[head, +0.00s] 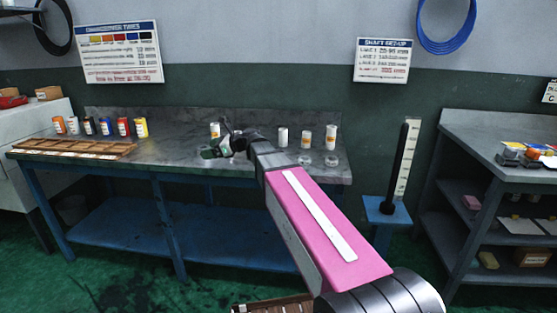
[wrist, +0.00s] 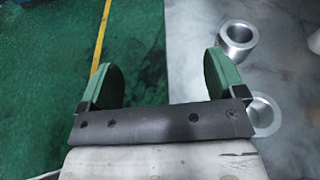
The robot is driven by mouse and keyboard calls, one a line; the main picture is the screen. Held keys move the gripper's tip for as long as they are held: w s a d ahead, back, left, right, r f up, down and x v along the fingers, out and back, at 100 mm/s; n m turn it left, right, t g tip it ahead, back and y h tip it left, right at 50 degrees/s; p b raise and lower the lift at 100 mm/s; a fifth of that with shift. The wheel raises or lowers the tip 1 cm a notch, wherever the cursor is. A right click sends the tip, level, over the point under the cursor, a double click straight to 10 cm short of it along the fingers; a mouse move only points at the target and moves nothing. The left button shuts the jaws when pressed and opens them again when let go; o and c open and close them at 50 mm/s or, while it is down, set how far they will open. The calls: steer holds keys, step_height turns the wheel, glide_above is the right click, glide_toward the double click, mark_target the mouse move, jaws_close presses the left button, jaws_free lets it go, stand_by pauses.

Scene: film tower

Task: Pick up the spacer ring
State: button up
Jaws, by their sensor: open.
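My gripper (wrist: 165,72) is open, its two green fingers wide apart with nothing between them. A second pale metal ring (wrist: 264,116) lies closer, partly hidden behind the gripper's dark bar. I cannot tell for sure which ring is the spacer ring. In the head view my gripper (head: 222,147) is low over the bench; small pale round pieces (head: 331,161) lie to its right.
The bench (head: 180,150) carries several white canisters (head: 331,138) near its back, a row of coloured ones (head: 123,127) and a wooden tray (head: 75,147) at left. In the wrist view, green floor (wrist: 40,60) lies beyond the bench edge. A shelf unit (head: 490,130) stands right.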

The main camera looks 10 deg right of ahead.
steer(key=d+r+m+g+h, duration=0.3)
steer(key=d+h, duration=0.8)
steer(key=d, duration=1.9)
steer(key=shift+m+t, duration=0.3)
steer(key=shift+m, duration=0.4)
steer(key=shift+w+x, duration=0.2)
steer(key=shift+x, duration=1.4)
steer(key=shift+w+x, duration=0.2)
steer(key=shift+x, duration=1.4)
steer(key=shift+w+x, duration=0.15)
steer(key=shift+x, duration=1.45)
steer(key=shift+r, duration=0.1)
steer(key=c, duration=1)
